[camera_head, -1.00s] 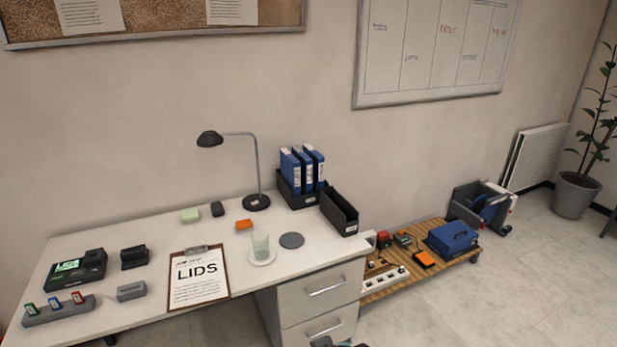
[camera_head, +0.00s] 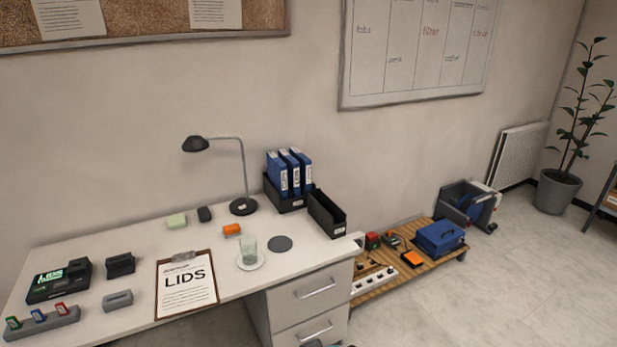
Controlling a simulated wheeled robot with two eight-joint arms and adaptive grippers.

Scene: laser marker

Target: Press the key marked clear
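A black device with a lit green screen (camera_head: 52,276) sits at the left end of the white desk. The screen shows text that looks like "LIDS". Dark areas beside and below the screen may hold keys, but they are too small to read, so I cannot tell which key is marked clear. A clipboard (camera_head: 186,288) with a sheet headed "LIDS" lies to its right.
A holder with green, blue and red tagged items (camera_head: 40,325) stands in front of the device. Grey and black blocks (camera_head: 118,301) lie nearby. A glass (camera_head: 248,247), lamp (camera_head: 244,206) and blue binders (camera_head: 290,172) stand further right. A low wooden pallet (camera_head: 384,274) holds tools.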

